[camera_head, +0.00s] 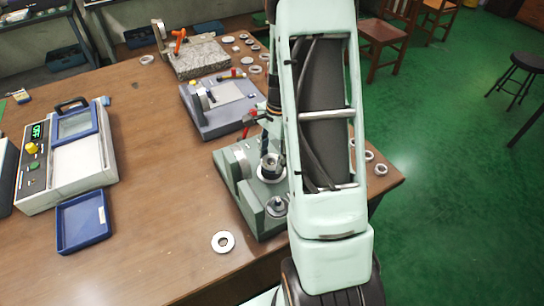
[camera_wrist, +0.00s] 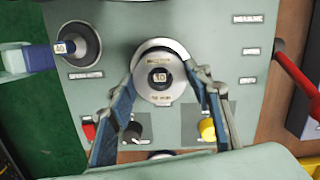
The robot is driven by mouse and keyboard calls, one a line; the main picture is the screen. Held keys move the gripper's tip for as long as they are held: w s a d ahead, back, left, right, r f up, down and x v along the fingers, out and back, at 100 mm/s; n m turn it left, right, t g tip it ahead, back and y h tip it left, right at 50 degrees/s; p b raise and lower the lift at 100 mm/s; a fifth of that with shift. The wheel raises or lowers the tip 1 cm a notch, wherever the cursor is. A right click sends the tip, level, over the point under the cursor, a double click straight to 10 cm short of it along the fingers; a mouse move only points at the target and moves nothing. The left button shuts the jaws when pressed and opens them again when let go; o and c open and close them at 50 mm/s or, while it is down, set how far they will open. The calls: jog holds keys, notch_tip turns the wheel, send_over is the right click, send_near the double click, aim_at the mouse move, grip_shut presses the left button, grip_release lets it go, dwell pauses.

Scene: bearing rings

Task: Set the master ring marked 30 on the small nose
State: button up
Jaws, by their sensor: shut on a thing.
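In the wrist view my gripper (camera_wrist: 162,80) has its two fingers closed on the left and right sides of a bright metal ring (camera_wrist: 160,97). Lettering on the ring's face is too small to read surely. A dark nose with a small number plate (camera_wrist: 160,76) shows through the ring's hole; its number is unclear. I cannot tell whether the ring is fully seated or just above. A larger dark nose marked 40 (camera_wrist: 75,45) stands bare at the upper left of the same green fixture (camera_wrist: 215,30). In the head view the fixture (camera_head: 246,206) is partly hidden by my arm.
A loose ring (camera_head: 222,242) lies on the table (camera_head: 150,255) before the fixture. Several rings lie behind my arm. A blue tray (camera_head: 83,222), a display unit (camera_head: 65,160) and a grey instrument (camera_head: 222,117) stand around. The wrist view shows a yellow knob (camera_wrist: 208,129) near a finger.

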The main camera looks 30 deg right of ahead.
jog(key=shift+f+b, duration=0.9)
jog(key=shift+f, duration=0.35)
jog(key=o, duration=1.6)
jog(key=shift+r, duration=0.1)
jog(key=r, duration=0.4)
jog(key=d+r, duration=0.1)
jog(key=r, duration=0.7)
jog(key=shift+w+d, duration=0.15)
jog(key=shift+d, duration=0.05)
